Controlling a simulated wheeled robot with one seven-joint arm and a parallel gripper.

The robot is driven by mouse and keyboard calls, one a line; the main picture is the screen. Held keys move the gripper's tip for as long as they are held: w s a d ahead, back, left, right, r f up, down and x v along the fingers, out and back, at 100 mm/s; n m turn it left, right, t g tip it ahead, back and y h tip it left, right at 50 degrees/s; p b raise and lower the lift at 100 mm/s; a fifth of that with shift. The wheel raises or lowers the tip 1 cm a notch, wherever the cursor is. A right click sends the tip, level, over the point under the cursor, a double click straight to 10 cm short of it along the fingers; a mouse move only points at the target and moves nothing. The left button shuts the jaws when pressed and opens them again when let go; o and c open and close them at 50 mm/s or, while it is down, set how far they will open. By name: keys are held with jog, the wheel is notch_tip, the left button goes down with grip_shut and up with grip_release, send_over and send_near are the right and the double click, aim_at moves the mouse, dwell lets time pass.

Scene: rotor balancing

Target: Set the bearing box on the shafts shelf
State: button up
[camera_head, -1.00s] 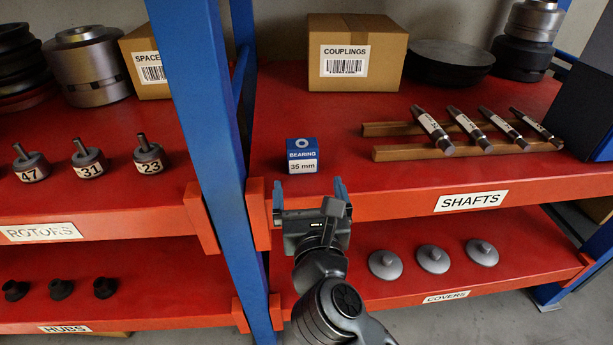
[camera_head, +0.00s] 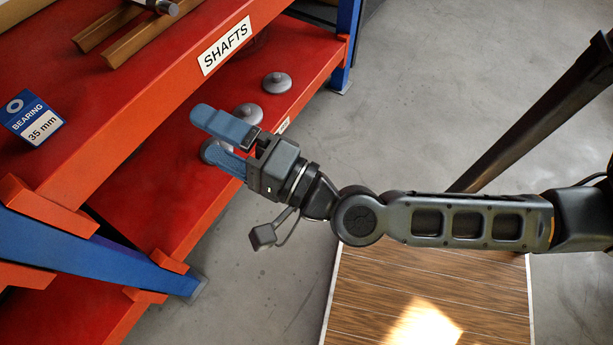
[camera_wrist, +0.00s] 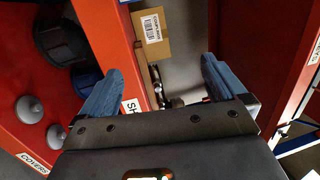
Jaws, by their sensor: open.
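The bearing box (camera_head: 33,117), a small blue and white box marked "BEARING 35 mm", sits on the red shafts shelf (camera_head: 100,95) near its front edge, at the left in the head view. My gripper (camera_head: 222,143) is open and empty. It is in front of the shelf edge, to the right of the box and apart from it. In the wrist view the two blue fingers of my gripper (camera_wrist: 155,88) are spread with nothing held between them. I cannot make out the bearing box in the wrist view.
Wooden rails (camera_head: 140,38) with a shaft end lie on the upper shelf. Grey covers (camera_head: 277,83) sit on the lower shelf, partly behind my gripper. A blue rack post (camera_head: 90,250) stands at lower left. The couplings box (camera_wrist: 151,38) shows in the wrist view. Grey floor is open.

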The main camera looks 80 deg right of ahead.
jog(key=s+a+f+n+g+y, duration=0.1)
jog(key=s+n+g+y, duration=0.3)
jog(key=s+n, duration=1.3)
jog(key=a+n, duration=0.1)
jog(key=n, duration=0.2)
jog(key=shift+s+f+g, duration=0.25)
jog(key=shift+s+g, duration=0.05)
jog(key=shift+g, duration=0.1)
